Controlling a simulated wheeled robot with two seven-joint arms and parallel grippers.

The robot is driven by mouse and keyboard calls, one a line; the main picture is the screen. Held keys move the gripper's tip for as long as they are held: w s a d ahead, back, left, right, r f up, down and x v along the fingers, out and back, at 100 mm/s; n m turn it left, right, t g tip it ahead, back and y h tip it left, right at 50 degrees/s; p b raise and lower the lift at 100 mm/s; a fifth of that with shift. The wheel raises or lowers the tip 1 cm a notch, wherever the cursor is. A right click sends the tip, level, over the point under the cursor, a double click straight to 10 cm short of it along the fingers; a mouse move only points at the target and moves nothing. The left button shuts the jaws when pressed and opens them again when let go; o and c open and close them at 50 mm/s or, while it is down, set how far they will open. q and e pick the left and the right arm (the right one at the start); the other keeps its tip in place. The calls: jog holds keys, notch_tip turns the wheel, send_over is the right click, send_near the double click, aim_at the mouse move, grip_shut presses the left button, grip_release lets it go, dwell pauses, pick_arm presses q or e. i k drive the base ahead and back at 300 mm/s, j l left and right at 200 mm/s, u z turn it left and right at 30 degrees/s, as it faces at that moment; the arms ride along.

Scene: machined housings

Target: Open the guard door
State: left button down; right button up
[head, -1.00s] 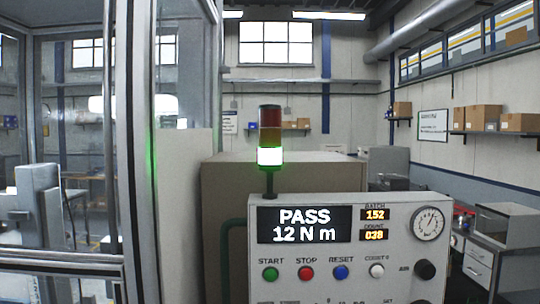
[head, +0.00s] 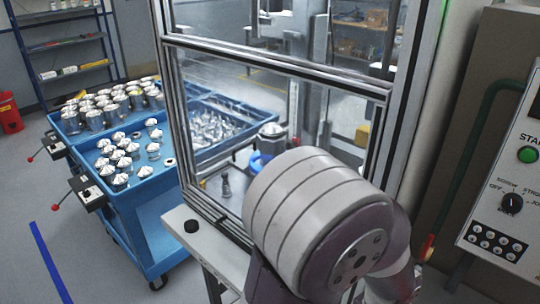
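The guard door (head: 275,68) is a clear panel in an aluminium and black frame, in the middle of the head view. It appears to stand across the front of the station, but I cannot tell for sure whether it is fully shut. One of my arms, a thick banded grey link, covers its lower right part. No handle shows clearly. Neither gripper is in view. Through the panel I see a metal housing (head: 271,130) and a blue ring-like part (head: 258,161) inside.
A blue cart (head: 150,215) with several metal housings stands left of the station, close to the door's left post. A white ledge (head: 205,243) with a black knob juts out below the door. The control panel (head: 505,190) is at the right edge.

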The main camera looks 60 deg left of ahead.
aim_at(378, 97)
jog(key=u, duration=2.15)
jog(key=j+z, duration=1)
jog(key=j, duration=0.15)
jog(key=k, duration=0.05)
